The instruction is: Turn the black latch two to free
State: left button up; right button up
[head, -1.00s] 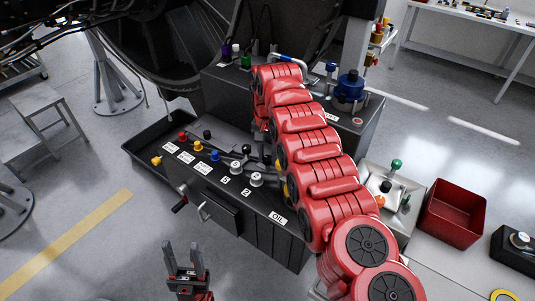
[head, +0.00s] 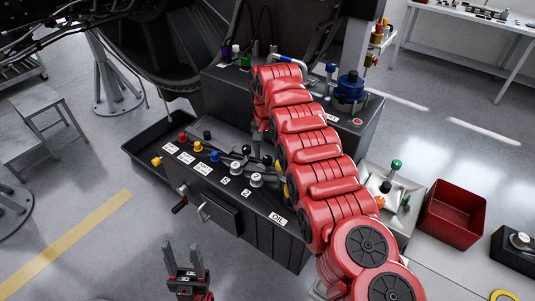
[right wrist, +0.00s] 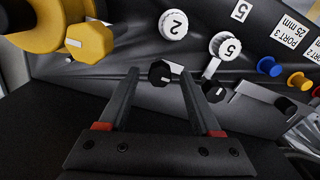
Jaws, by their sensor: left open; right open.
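The black latch two (right wrist: 160,72) is a round black knob with a pale mark on its face, next to the white cap marked 2 (right wrist: 173,25) in the right wrist view. In the head view the black knob (head: 267,160) shows beside my red right arm. My right gripper (right wrist: 160,80) is open, with its fingertips on either side of the knob; I cannot tell whether they touch it. My left gripper (head: 182,246) is open and empty, low in the head view, in front of the dark bench.
A second black knob (right wrist: 214,91) sits near the white cap marked 5 (right wrist: 225,46). A large yellow knob (right wrist: 89,42) is close to the left finger. Blue, yellow and red knobs line the dark bench (head: 270,235). A red bin (head: 453,236) stands at the right.

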aim_at(267, 158)
jog(key=shift+r, duration=0.15)
notch_tip(267, 158, up, 17)
jog(key=p, duration=1.6)
jog(key=shift+s, duration=0.1)
